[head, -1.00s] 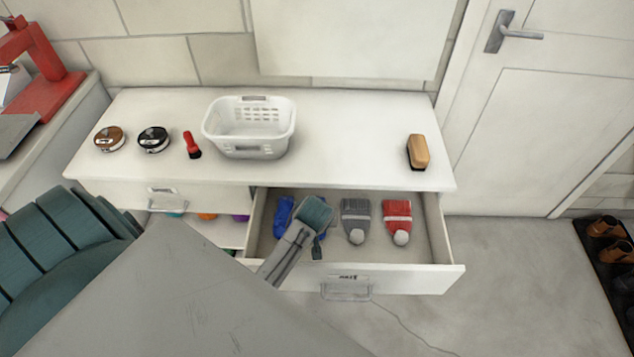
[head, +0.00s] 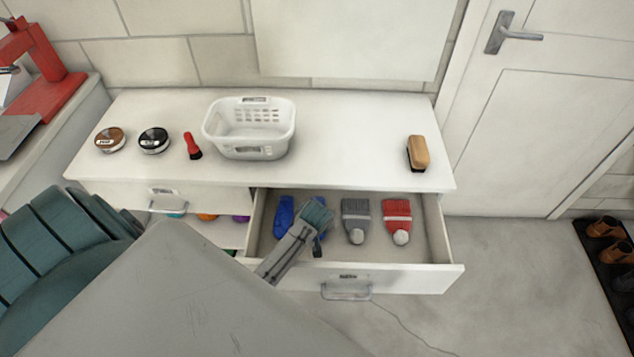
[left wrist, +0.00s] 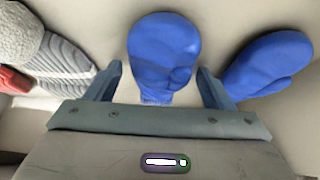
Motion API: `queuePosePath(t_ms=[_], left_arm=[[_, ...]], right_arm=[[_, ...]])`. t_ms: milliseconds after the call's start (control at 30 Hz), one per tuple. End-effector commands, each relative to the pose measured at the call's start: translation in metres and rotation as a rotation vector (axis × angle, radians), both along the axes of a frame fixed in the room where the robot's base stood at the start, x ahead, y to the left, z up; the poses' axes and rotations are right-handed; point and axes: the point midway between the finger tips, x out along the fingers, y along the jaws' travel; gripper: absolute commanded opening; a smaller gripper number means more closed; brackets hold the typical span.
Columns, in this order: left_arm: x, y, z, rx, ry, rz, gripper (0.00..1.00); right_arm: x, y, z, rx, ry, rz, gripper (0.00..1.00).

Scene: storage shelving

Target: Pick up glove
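Two blue gloves lie in the open right drawer. One blue glove (head: 284,214) shows at the drawer's left in the head view; the other is mostly hidden there by my left gripper (head: 318,217). In the left wrist view, one blue glove (left wrist: 162,52) lies between the spread fingers of my left gripper (left wrist: 159,78), and the second blue glove (left wrist: 268,64) lies to the right, outside the fingers. The left gripper is open, and I cannot tell whether it touches the glove. My right gripper is not in view.
Grey (head: 355,219) and red (head: 397,219) knit hats lie right of the gloves. The drawer's front wall (head: 410,280) stands below them. On the cabinet top are a white basket (head: 248,149), a brush (head: 418,153), two tins and a red-handled item.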

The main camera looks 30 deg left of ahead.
Motion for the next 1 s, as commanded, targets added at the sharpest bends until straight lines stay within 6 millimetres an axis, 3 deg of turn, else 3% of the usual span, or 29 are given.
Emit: queuePosePath(t_ms=[33, 200, 233, 633, 1000], left_arm=[[0.000, 0.000, 0.000, 0.000, 0.000, 0.000, 0.65], [0.000, 0.000, 0.000, 0.000, 0.000, 0.000, 0.32], [0.000, 0.000, 0.000, -0.001, 0.001, 0.000, 0.28], [0.000, 0.000, 0.007, 0.000, -0.001, 0.001, 0.28], [0.001, 0.000, 0.076, -0.001, -0.004, 0.001, 0.28]], right_arm=[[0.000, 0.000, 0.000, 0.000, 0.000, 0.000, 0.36], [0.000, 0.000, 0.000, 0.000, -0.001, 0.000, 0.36], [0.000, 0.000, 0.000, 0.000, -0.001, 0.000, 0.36], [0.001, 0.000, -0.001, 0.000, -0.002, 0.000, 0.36], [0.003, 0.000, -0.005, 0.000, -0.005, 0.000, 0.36]])
